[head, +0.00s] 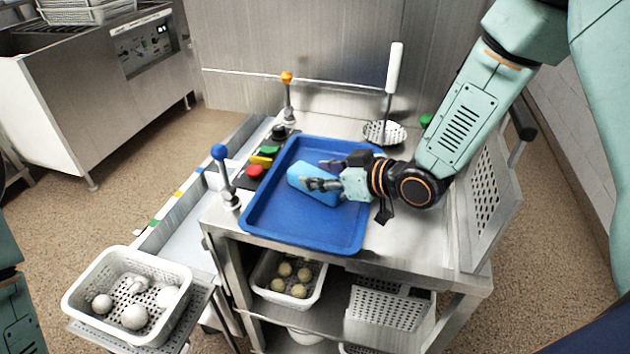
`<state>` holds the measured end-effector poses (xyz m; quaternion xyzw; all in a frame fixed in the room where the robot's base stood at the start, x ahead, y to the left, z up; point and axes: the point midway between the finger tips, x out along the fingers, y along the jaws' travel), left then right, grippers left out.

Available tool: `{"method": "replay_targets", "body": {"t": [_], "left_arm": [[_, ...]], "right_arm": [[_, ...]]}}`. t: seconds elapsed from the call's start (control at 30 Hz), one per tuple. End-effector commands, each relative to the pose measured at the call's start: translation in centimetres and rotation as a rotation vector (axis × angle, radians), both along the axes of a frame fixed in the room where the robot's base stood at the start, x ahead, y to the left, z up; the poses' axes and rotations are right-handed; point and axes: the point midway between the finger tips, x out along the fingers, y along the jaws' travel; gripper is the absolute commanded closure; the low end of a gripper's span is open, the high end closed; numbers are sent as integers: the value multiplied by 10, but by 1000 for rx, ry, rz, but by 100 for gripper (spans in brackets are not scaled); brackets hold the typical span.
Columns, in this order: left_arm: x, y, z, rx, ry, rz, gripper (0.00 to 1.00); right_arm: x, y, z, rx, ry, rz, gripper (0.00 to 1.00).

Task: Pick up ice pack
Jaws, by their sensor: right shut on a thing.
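The ice pack (305,176) is a light blue block in the blue tray (285,232), which lies on the steel table. My right gripper (318,173) reaches in from the right over the tray. Its fingers are shut on the ice pack, one on the near side and one on the far side. The fingers and wrist hide part of the pack's right end. I cannot tell whether the pack is lifted off the tray. Of my left arm only a piece shows at the left edge, and its gripper is out of view.
A blue-knobbed lever (220,153), an orange-knobbed lever (287,78) and coloured buttons (255,171) stand left of the tray. A white basket (84,311) with pale balls is at lower left. More baskets (385,307) sit on the shelf below.

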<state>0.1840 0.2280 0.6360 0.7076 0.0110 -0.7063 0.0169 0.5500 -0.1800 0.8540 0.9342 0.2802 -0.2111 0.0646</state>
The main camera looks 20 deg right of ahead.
Motion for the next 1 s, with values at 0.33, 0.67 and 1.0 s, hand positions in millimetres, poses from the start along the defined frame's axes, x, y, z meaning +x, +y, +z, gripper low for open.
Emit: {"method": "replay_targets", "body": {"t": [0.33, 0.67, 1.0], "left_arm": [[0, 0, 0, 0, -1, 0, 27], [0, 0, 7, 0, 0, 0, 27], [0, 0, 27, 0, -1, 0, 27]], "right_arm": [[-1, 0, -3, -3, 8, 0, 94], [0, 0, 17, -2, 6, 0, 94], [0, 0, 83, -1, 0, 0, 94]]}}
